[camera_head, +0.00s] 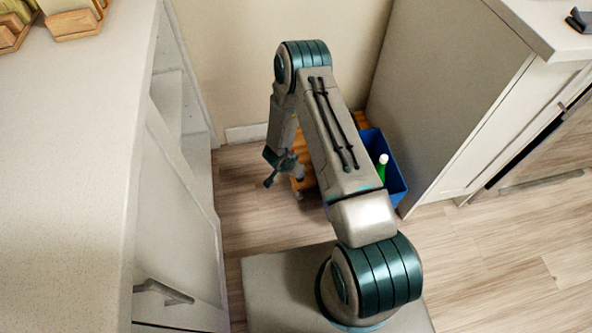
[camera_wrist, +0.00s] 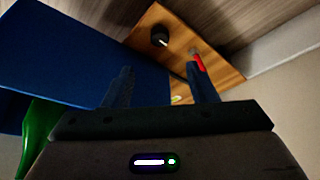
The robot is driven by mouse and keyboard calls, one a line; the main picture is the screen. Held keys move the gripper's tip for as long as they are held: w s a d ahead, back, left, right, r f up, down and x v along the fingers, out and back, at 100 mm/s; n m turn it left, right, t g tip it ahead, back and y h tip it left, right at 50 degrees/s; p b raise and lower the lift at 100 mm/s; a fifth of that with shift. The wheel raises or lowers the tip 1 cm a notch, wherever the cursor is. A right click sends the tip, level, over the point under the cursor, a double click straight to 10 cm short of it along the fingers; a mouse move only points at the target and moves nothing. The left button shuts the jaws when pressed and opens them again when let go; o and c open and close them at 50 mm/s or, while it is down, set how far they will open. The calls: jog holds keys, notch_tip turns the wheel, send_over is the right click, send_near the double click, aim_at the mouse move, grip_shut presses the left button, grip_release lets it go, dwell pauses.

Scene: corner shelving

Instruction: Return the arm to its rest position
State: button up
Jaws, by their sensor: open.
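My arm rises from its base and folds over, with the forearm hanging down in the head view. My gripper (camera_head: 284,179) points downward beside a low wooden piece (camera_head: 307,181). In the wrist view my gripper (camera_wrist: 162,80) has its two fingers apart, with nothing seen held between them. The wooden piece (camera_wrist: 222,68) lies beyond the fingers, with a dark round knob-like thing (camera_wrist: 159,37) on it. A small red thing (camera_wrist: 198,62) shows by the right finger; I cannot tell what it is.
A blue bin (camera_head: 396,182) holding a green bottle with a white cap (camera_head: 382,165) stands behind my arm; the bin also shows in the wrist view (camera_wrist: 80,55). A white cabinet (camera_head: 180,220) with an open door is left, a counter unit (camera_head: 450,100) right. Floor at right is clear.

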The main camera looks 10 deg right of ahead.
jog(key=shift+v, duration=1)
jog(key=w+a+r+n+t+y+p, duration=0.1)
jog(key=w+a+r+y+p, duration=0.15)
jog(key=r, duration=0.75)
jog(key=w+a+r+n+t+y+p, duration=0.1)
jog(key=w+r+p, duration=0.2)
jog(key=r, duration=0.7)
jog(key=s+r+n+y+p, duration=0.25)
jog(key=r+p, duration=0.35)
jog(key=r, duration=1.5)
jog(key=s+d+r+n+g+p, duration=0.1)
jog(key=s+r+p, duration=0.2)
jog(key=s+r, duration=0.35)
jog(key=s+r+n+p, duration=0.2)
jog(key=s+r, duration=0.2)
jog(key=r, duration=0.6)
jog(key=s+d+r+n+g+h+p, duration=0.1)
jog(key=s+d+r+p, duration=0.5)
jog(key=s+r, duration=0.6)
jog(key=s+h, duration=0.1)
jog(key=s, duration=0.3)
jog(key=shift+d+r+h, duration=0.3)
jog(key=shift+r+h, duration=0.05)
jog(key=shift+h, duration=0.05)
jog(key=shift+w, duration=0.15)
